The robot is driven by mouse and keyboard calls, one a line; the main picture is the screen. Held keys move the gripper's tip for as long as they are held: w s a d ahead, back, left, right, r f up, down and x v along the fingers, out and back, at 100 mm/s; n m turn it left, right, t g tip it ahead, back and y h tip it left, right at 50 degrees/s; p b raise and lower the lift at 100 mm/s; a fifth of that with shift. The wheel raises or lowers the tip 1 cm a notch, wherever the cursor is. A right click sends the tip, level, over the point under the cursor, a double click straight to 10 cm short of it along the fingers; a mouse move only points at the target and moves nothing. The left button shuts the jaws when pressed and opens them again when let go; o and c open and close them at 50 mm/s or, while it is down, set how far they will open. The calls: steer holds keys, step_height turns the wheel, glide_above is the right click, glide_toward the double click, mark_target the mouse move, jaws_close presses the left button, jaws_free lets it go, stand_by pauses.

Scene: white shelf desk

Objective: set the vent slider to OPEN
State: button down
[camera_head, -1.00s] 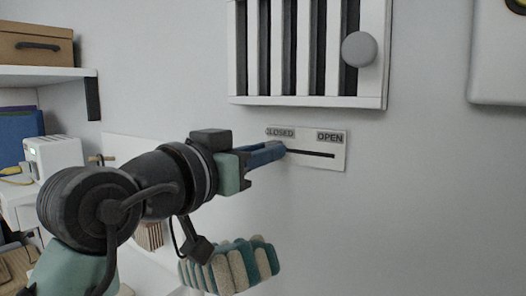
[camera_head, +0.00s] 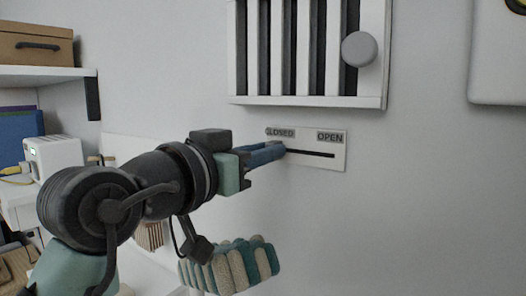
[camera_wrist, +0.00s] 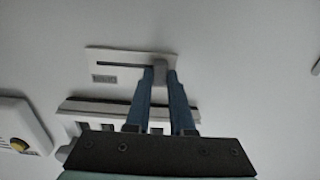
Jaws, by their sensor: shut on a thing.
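The vent slider's white plate (camera_head: 340,163) is on the wall under the vent, with a CLOSED label (camera_head: 281,132) at left and an OPEN label (camera_head: 330,137) at right. A dark slot (camera_head: 318,154) runs bare toward OPEN. My gripper (camera_head: 280,149) reaches the CLOSED end, its blue fingers hiding the slider knob in the head view. In the wrist view, where the plate (camera_wrist: 95,55) appears upside down, my gripper (camera_wrist: 161,76) is shut on the grey slider knob (camera_wrist: 161,72) at the slot's right end.
The barred white vent (camera_head: 300,101) with a round grey knob (camera_head: 359,49) is just above the plate. A teal and cream ribbed object (camera_head: 235,268) is below my arm. A shelf (camera_head: 45,76) with a brown box (camera_head: 36,45) is at left. The wall right of the plate is clear.

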mark_target(332, 154)
steer(key=s+d, duration=0.1)
steer(key=d, duration=0.1)
steer(key=s+d+b, duration=0.1)
steer(key=s+d, duration=0.2)
steer(key=d, duration=0.2)
steer(key=shift+s, duration=0.35)
steer(key=shift+w+f, duration=0.1)
steer(key=c, duration=0.8)
jaws_free()
steer(key=shift+d, duration=0.1)
steer(key=shift+o, duration=0.2)
